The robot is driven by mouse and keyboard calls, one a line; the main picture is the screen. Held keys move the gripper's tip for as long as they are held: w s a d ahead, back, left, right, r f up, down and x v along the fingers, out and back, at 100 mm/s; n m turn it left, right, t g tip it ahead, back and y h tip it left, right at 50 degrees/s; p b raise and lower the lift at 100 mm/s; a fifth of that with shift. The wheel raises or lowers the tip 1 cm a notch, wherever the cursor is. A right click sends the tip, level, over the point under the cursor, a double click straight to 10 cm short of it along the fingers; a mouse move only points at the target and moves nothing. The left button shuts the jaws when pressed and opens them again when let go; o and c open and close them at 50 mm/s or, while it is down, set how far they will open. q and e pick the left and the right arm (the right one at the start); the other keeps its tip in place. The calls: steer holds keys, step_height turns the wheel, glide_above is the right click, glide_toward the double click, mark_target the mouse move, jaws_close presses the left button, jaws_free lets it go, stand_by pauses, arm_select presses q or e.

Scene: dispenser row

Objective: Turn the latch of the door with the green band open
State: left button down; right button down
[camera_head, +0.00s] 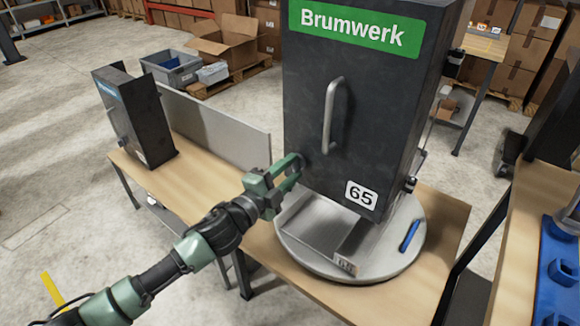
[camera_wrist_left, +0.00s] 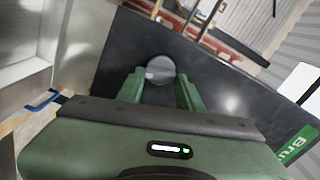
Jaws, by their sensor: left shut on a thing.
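The dark dispenser door (camera_head: 375,100) has a green band (camera_head: 353,27) reading "Brumwerk", a vertical grey bar handle (camera_head: 328,125) and a label "65". My left gripper (camera_head: 292,164) is at the lower left part of this door. In the left wrist view its green fingers (camera_wrist_left: 161,88) stand on either side of a round grey latch knob (camera_wrist_left: 160,69), and they are shut on it. In the head view the gripper hides the latch. The door looks closed. The green band also shows at the right edge of the left wrist view (camera_wrist_left: 298,146).
The dispenser stands on a round grey plate (camera_head: 385,265) with an open metal chute (camera_head: 325,225) and a blue-handled item (camera_head: 410,236). A smaller dark dispenser with a blue band (camera_head: 140,120) and a grey panel (camera_head: 215,125) stand to the left on the wooden table (camera_head: 205,165).

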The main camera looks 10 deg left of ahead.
arm_select(q)
steer(key=shift+r+m, duration=0.1)
steer(key=shift+m, duration=1.5)
steer(key=shift+p, duration=0.3)
steer(key=c, duration=0.9)
jaws_free()
steer(key=shift+s, duration=0.1)
steer(key=shift+s+a+f, duration=0.15)
steer(key=shift+s+f, duration=0.05)
steer(key=shift+s, duration=0.05)
steer(key=b+v, duration=0.1)
steer(key=v, duration=0.6)
steer(key=shift+r+b, duration=0.15)
steer(key=shift+b, duration=0.15)
